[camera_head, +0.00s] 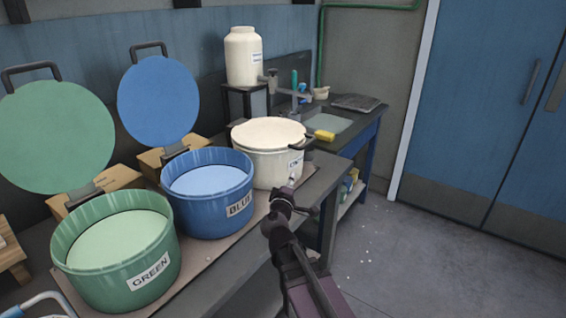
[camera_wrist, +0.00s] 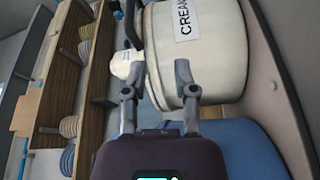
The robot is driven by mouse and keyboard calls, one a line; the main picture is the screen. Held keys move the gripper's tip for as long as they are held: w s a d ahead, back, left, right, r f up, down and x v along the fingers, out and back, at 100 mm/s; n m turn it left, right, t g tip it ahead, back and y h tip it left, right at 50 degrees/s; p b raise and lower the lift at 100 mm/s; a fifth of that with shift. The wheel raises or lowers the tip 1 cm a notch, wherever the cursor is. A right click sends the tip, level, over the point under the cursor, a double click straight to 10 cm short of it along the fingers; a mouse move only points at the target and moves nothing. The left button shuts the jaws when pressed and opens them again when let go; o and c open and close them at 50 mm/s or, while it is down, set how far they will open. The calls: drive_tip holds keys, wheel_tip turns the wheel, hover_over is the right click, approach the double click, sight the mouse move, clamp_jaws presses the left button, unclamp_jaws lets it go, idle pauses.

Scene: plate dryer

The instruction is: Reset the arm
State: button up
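My arm reaches in from the bottom of the head view, and my gripper (camera_head: 290,195) is over the front edge of the counter, in front of the cream pot (camera_head: 268,165). The pot is closed with a cream lid. In the wrist view, the two fingers of my gripper (camera_wrist: 156,85) stand apart with nothing visible between them. The cream pot, labelled CREAM, fills much of the upper part of that view (camera_wrist: 205,55), beyond the fingers. Whether a finger touches it I cannot tell.
A blue pot (camera_head: 212,208) and a green pot (camera_head: 115,275) stand open on the counter, with their raised lids, blue (camera_head: 158,100) and green (camera_head: 55,137), behind. A sink (camera_head: 335,124) is at the back. Shelves with stacked plates (camera_wrist: 68,127) show in the wrist view. Floor at right is open.

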drive_tip(key=s+d+f+m+g, duration=1.15)
drive_tip(key=s+f+g, duration=0.2)
drive_tip(key=f, duration=0.35)
drive_tip(key=s+a+f+g+y, duration=0.2)
drive_tip(key=s+a+g+y, duration=0.2)
drive_tip(key=s+y, duration=0.25)
wheel_tip(320, 180, up, 13)
drive_tip(key=p, duration=1.3)
drive_tip(key=shift+s+d+p, duration=0.15)
drive_tip(key=shift+d+p, duration=0.05)
drive_tip(key=shift+p, duration=0.1)
drive_tip(key=shift+f+h, duration=0.1)
drive_tip(key=shift+h, duration=0.15)
